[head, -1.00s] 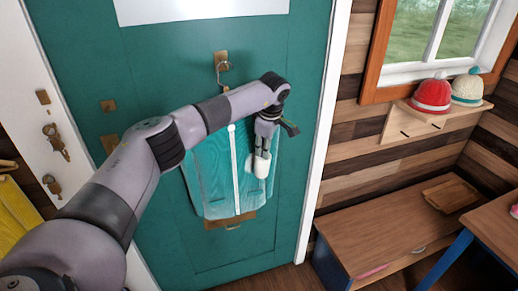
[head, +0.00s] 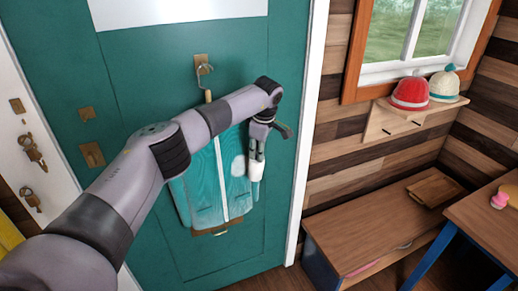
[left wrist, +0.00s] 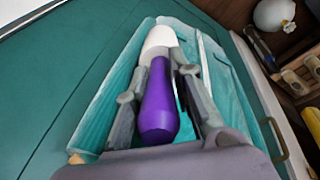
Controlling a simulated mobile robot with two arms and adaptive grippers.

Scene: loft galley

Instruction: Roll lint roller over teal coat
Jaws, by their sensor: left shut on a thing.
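The teal coat (head: 203,203) hangs on the door, with a pale strip down its middle and a pale round patch (head: 238,165) on its right half. My left gripper (head: 257,153) is shut on the lint roller (head: 257,172) and holds it at the coat's right edge. The roller's white end points down in the head view. In the left wrist view, the lint roller's purple handle (left wrist: 160,100) sits between the fingers, its white head over the coat (left wrist: 108,98). I cannot tell whether the roller touches the cloth. My right gripper is out of view.
The teal door (head: 285,60) has a hook (head: 204,68) above the coat. Keys (head: 32,152) hang at the left. A shelf (head: 395,122) with red (head: 411,93) and cream (head: 444,84) hats and a wooden bench (head: 375,225) stand at the right.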

